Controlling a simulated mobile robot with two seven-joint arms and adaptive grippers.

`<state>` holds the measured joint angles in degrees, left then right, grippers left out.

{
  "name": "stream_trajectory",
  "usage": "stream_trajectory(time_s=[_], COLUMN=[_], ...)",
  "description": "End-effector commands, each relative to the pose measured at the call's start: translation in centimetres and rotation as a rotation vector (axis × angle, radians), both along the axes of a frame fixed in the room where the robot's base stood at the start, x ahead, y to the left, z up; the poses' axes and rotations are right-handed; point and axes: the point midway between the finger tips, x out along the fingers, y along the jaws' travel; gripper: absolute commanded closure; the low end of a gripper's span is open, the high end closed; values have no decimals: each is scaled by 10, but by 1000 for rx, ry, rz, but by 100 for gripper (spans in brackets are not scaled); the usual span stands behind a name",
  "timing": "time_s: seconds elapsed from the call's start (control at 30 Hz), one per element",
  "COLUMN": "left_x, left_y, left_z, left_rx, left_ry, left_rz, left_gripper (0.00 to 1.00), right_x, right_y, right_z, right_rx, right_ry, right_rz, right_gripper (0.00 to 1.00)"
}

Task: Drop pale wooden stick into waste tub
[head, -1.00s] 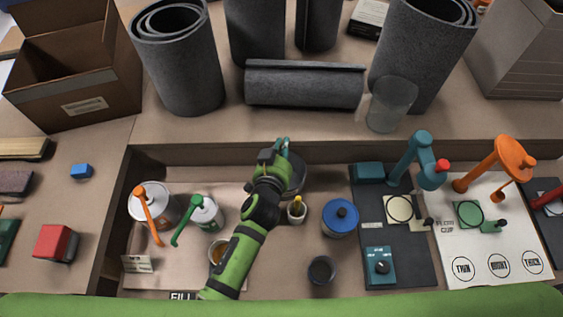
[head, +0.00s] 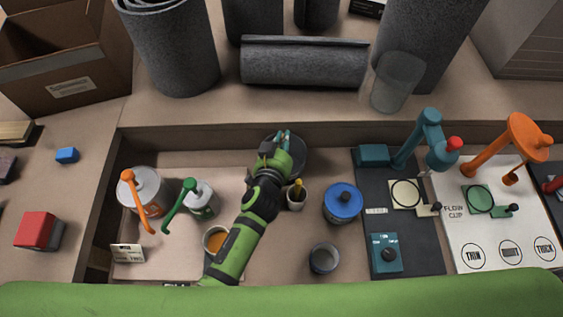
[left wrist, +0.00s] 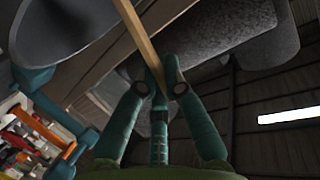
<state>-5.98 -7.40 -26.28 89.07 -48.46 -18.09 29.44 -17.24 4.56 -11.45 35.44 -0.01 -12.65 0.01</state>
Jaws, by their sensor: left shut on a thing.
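My left gripper (head: 282,138) is over the dark round waste tub (head: 299,157) at the back of the recessed bench. The hand and forearm hide part of the tub. In the left wrist view the teal fingers (left wrist: 160,86) are closed on a pale wooden stick (left wrist: 140,32). The stick sticks out past the fingertips toward the top of that view. A dark round-rimmed vessel (left wrist: 60,28), probably the tub, fills the upper left corner there. In the head view the stick cannot be made out. My right gripper is not in view.
A small cup with a yellow-tipped item (head: 297,198) stands just in front of the tub. A blue-lidded can (head: 342,203), a grey cup (head: 324,258) and an amber-filled cup (head: 215,240) stand nearby. Grey rolls (head: 304,63) and a clear beaker (head: 397,82) are behind on the ledge.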

Motion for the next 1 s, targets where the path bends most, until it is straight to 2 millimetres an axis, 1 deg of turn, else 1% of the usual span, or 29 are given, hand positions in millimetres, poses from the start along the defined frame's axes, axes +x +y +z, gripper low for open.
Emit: stream_trajectory(time_s=[0.07,0.1,0.13,0.17,0.47,0.57,0.67,1.0], left_x=[0,0,0,0,0,-4,-13,-61], left_y=[0,0,0,0,0,1,4,15], left_z=[1,1,1,1,1,2,4,19], left_rx=[0,0,0,0,0,0,0,-2], left_ry=[0,0,0,0,0,0,0,2], left_rz=[0,0,0,0,0,0,0,0], left_gripper=[100,79,67,63,63,63,63,63], right_x=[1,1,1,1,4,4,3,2], right_y=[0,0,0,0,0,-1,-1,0], right_z=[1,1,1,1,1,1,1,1], right_rx=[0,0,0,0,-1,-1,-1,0], right_ry=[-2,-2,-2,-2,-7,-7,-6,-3], right_rz=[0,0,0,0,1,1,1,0], right_gripper=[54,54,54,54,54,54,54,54])
